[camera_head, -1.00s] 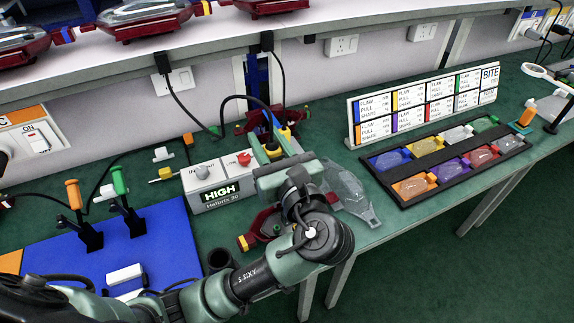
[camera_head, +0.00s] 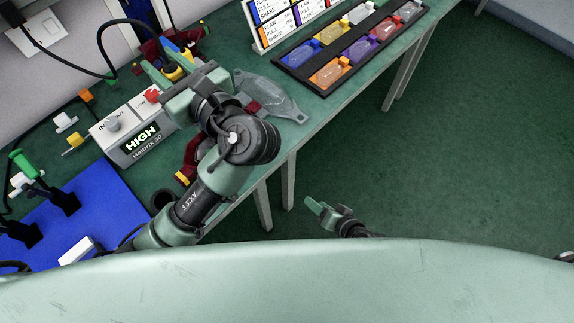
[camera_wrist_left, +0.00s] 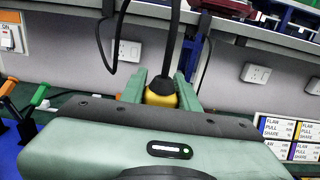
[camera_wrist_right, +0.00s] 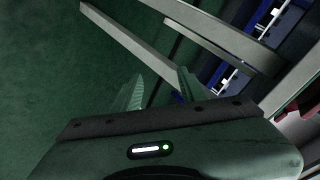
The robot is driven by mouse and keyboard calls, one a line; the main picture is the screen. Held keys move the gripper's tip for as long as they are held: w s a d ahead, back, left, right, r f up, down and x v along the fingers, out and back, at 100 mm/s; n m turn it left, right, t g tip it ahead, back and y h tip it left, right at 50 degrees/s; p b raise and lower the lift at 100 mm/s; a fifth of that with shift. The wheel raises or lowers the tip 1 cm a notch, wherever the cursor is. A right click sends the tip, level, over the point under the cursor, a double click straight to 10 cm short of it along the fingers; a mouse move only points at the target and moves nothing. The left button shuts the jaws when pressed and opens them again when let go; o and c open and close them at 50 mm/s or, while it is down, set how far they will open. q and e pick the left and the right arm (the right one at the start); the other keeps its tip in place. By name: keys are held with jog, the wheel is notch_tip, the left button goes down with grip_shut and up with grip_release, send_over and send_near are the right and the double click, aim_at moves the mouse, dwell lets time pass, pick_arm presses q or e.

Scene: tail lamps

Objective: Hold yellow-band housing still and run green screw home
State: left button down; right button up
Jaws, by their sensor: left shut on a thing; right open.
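My left gripper (camera_head: 168,72) has its fingers around a yellow-and-black connector (camera_wrist_left: 161,94) with a black cable rising from it, beside the red stand at the back. A dark red housing with a yellow end (camera_head: 183,178) lies on the bench, mostly hidden by my left arm. A clear lens (camera_head: 272,97) is beside that arm. A green-handled driver (camera_head: 22,163) stands in a black holder at the left edge. I cannot make out a green screw. My right gripper (camera_head: 315,208) is open and empty, low off the bench front over the floor.
A grey HIGH control box (camera_head: 140,140) stands left of my left arm. A blue mat (camera_head: 95,205) is at the left. A black tray (camera_head: 385,50) of coloured bins lies at the right, below a label board (camera_head: 262,35). The bench front edge and legs (camera_head: 290,190) border open floor.

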jog(key=w+a+r+m+t+y, duration=0.1)
jog(key=a+r+y, duration=0.3)
jog(key=r, duration=0.7)
jog(key=w+a+r+m+t+y, duration=0.1)
jog(key=w+a+r+m+t, duration=0.1)
jog(key=a+r, duration=0.6)
jog(key=x, duration=0.3)
jog(key=r+x, duration=0.1)
jog(key=x, duration=0.2)
jog(key=w+x, duration=0.1)
jog(key=x, duration=0.2)
jog(key=shift+w+d+r, duration=0.2)
jog(key=shift+d+r, duration=0.1)
jog(key=c, duration=0.9)
grip_shut()
jog(key=shift+s+f, duration=0.1)
jog(key=shift+f, duration=0.05)
